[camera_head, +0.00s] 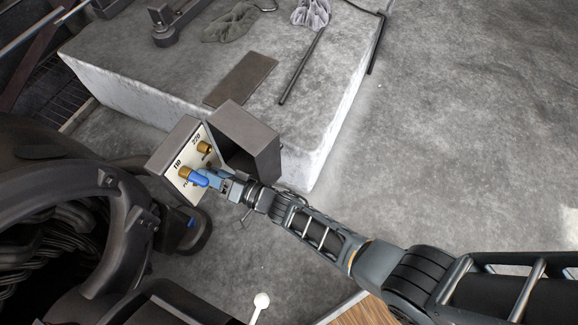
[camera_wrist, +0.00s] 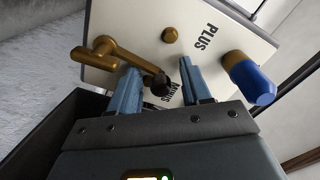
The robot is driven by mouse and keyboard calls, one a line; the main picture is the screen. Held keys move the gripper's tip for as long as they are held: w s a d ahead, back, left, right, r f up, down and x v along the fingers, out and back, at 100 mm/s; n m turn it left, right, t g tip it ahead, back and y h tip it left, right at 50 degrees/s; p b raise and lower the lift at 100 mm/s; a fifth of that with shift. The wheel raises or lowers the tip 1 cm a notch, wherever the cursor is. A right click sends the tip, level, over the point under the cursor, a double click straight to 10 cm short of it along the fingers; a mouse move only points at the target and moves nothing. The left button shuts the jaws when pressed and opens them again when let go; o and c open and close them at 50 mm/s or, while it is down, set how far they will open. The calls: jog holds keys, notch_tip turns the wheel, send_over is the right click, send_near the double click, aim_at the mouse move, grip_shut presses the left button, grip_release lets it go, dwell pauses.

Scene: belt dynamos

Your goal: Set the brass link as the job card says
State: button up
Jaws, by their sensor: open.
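A cream terminal panel (camera_head: 179,160) on a grey box reads 110 and 220. In the wrist view the panel (camera_wrist: 140,20) also reads PLUS and MINUS. The brass link (camera_wrist: 132,57) is a bent arm at the panel's left, with a dark round knob (camera_wrist: 160,85) at its near end. My gripper (camera_wrist: 160,77) is open, its blue fingers on either side of the knob; contact is unclear. A blue-capped brass post (camera_wrist: 247,77) is right of the fingers. A small brass stud (camera_wrist: 170,35) is between. My gripper (camera_head: 208,177) hides part of the panel in the head view. No job card is legible.
A concrete plinth (camera_head: 325,130) behind holds a flat plate (camera_head: 241,79), a rod (camera_head: 302,66) and rags (camera_head: 311,12). A large dark machine (camera_head: 60,200) fills the left. Floor at right is clear.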

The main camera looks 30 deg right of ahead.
jog(key=a+n+b, duration=0.1)
jog(key=n+b, duration=0.1)
jog(key=s+a+f+n+b, duration=0.1)
jog(key=n+b, duration=0.1)
jog(key=b, duration=0.1)
jog(key=s+a+n+b, duration=0.1)
jog(key=n+b, duration=0.1)
jog(key=n, duration=0.1)
jog(key=shift+a+f, duration=0.1)
jog(key=shift+f, duration=0.05)
jog(key=p, duration=0.3)
send_near(195, 185)
jog(key=v, duration=0.3)
jog(key=s+d+r+h, duration=0.2)
jog(key=s+d+r, duration=0.1)
jog(key=s+d, duration=0.3)
jog(key=s+d+r+m+t+h, duration=0.1)
jog(key=s+d+r+h, duration=0.2)
jog(key=s+d, duration=0.4)
jog(key=shift+s+r+h+b, duration=0.3)
jog(key=shift+s+r+b, duration=0.2)
jog(key=shift+s, duration=1.35)
